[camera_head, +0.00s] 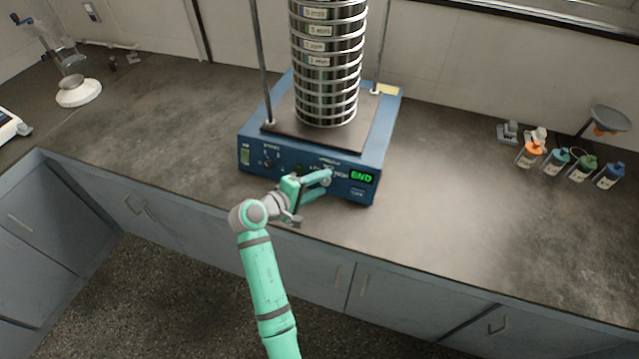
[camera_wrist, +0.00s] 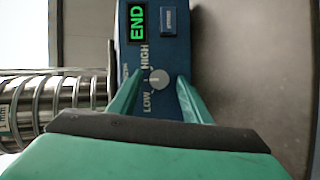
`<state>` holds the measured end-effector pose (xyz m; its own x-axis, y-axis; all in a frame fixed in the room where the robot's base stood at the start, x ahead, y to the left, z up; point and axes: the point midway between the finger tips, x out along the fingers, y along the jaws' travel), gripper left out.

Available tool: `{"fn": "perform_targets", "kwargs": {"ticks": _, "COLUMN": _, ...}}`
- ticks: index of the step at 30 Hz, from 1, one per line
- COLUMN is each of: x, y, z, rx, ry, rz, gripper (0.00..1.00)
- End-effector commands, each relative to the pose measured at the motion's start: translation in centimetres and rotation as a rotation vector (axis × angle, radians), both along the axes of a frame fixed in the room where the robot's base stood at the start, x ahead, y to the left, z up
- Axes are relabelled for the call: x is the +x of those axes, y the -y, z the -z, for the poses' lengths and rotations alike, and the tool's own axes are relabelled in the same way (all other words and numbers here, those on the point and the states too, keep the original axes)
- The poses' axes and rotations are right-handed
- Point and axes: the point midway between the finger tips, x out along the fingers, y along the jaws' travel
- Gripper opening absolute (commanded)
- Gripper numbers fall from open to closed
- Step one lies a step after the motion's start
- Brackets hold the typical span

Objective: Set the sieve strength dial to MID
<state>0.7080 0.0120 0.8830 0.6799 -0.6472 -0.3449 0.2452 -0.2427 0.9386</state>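The sieve shaker's blue base (camera_head: 262,150) stands on the bench with a tall stack of steel sieves (camera_head: 327,85) on it. In the wrist view the strength dial (camera_wrist: 159,79) is a small pale grey knob beside the words LOW and HIGH. Its pointer direction is too small to tell. My gripper (camera_head: 325,181) is at the front panel. In the wrist view my gripper (camera_wrist: 158,82) is open, with one finger on each side of the dial and gaps visible between them. In the head view the fingers hide the dial.
The panel also has a green END display (camera_head: 361,177), a button (camera_head: 358,193) below it, another knob (camera_head: 268,164) and a green switch (camera_head: 244,157) to the left. Several small bottles (camera_head: 570,163) stand at right. The bench between is clear.

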Motion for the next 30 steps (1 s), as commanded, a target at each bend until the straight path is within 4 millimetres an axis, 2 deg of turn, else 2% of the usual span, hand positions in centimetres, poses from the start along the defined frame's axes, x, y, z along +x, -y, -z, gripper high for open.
{"fn": "perform_targets", "kwargs": {"ticks": 11, "x": -0.4, "y": -0.5, "z": -0.3, "rx": 0.000, "ry": 0.003, "rz": -0.002, "gripper": 0.43}}
{"fn": "perform_targets", "kwargs": {"ticks": 24, "x": -5.5, "y": -5.2, "z": -2.9, "rx": 0.000, "ry": 0.002, "rz": -0.002, "gripper": 0.43}}
{"fn": "perform_targets", "kwargs": {"ticks": 30, "x": -6.9, "y": -6.6, "z": -3.6, "rx": -0.001, "ry": 0.001, "rz": 0.000, "gripper": 0.43}}
